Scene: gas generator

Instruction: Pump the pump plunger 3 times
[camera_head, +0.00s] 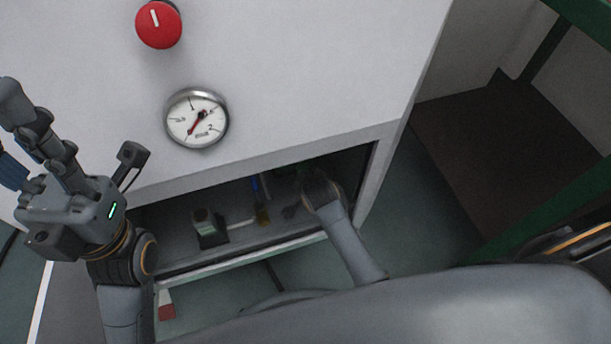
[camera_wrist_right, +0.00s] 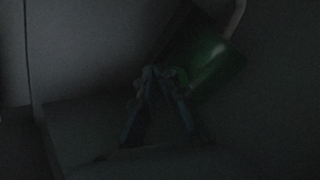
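I cannot pick out the pump plunger for certain. A green part (camera_wrist_right: 208,62) shows in the dark right wrist view, just beyond my right gripper (camera_wrist_right: 158,74). That gripper's fingers converge and their tips look together; darkness hides whether anything is between them or whether they touch the green part. In the head view my right arm reaches into the low open compartment (camera_head: 175,252) of the white cabinet, and its gripper is hidden inside. My left gripper (camera_head: 70,122) is raised at the left in front of the cabinet, fingers spread wide and empty.
A red knob (camera_head: 158,25) and a round gauge (camera_head: 196,118) sit on the cabinet front. The compartment also holds a dark block with a pale top (camera_head: 208,228) and a blue rod (camera_head: 263,184). Green frame bars (camera_head: 535,212) stand at the right.

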